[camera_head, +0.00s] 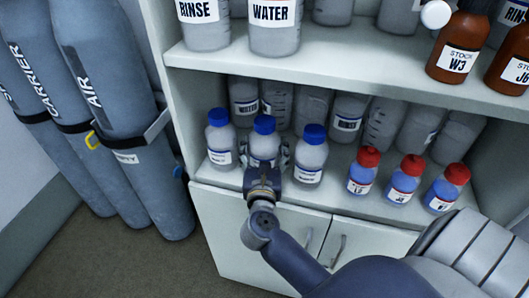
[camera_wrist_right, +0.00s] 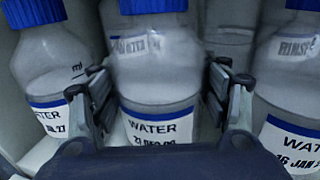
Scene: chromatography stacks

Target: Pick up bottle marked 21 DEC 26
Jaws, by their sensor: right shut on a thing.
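The middle blue-capped bottle (camera_head: 264,146) stands upright on the lower shelf. In the right wrist view this bottle (camera_wrist_right: 157,75) has a label reading WATER and a date that looks like 21 DEC 26, its lower part cut off by the gripper body. My right gripper (camera_head: 264,155) reaches in from the front and is shut on this bottle, one finger on each side; the fingers also show in the right wrist view (camera_wrist_right: 159,98). The bottle appears to rest on the shelf; its base is hidden. My left gripper is not in view.
A blue-capped bottle (camera_head: 220,140) stands close on the left, another (camera_head: 312,157) close on the right, dated 16 JAN in the wrist view. Red-capped bottles (camera_head: 364,172) stand farther right. Clear bottles fill the row behind. The upper shelf (camera_head: 340,62) overhangs. Gas cylinders (camera_head: 115,90) stand left.

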